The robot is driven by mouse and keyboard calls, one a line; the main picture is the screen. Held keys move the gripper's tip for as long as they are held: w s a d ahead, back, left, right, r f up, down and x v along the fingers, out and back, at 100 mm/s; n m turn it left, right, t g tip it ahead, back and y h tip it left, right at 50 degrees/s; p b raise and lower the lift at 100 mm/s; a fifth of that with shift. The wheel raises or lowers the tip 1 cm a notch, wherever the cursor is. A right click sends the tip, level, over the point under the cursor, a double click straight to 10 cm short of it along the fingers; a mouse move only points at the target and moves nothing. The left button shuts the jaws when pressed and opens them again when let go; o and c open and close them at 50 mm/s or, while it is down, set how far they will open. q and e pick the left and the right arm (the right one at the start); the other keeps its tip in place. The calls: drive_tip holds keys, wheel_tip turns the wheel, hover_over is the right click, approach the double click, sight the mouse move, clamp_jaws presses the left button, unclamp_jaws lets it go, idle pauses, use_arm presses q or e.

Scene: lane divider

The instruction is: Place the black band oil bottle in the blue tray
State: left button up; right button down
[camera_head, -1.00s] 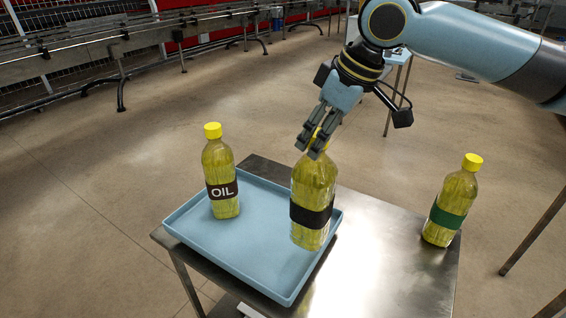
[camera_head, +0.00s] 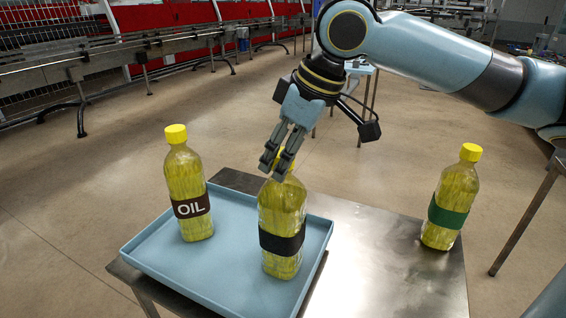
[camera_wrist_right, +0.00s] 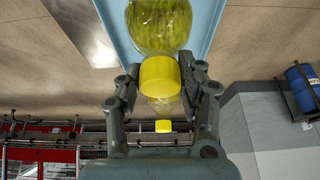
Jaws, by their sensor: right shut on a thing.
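The black band oil bottle (camera_head: 282,218) is upright over the right part of the blue tray (camera_head: 150,266). I cannot tell whether its base touches the tray floor. My right gripper (camera_head: 277,166) is shut on it at the cap, coming from above. In the right wrist view the yellow cap (camera_wrist_right: 160,76) sits between the fingers of the right gripper (camera_wrist_right: 163,82), and the bottle body (camera_wrist_right: 158,24) extends beyond. My left gripper is not in view.
An oil bottle with a brown OIL label (camera_head: 189,190) stands in the tray's left part. A green band bottle (camera_head: 450,203) stands on the metal table (camera_head: 375,262) at the right. Bare table lies between the tray and that bottle.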

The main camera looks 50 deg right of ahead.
drive_tip(key=shift+r, duration=0.15)
drive_tip(key=shift+a, duration=0.1)
drive_tip(key=c, duration=1.2)
unclamp_jaws()
drive_tip(key=o, duration=0.4)
drive_tip(key=shift+c, duration=0.2)
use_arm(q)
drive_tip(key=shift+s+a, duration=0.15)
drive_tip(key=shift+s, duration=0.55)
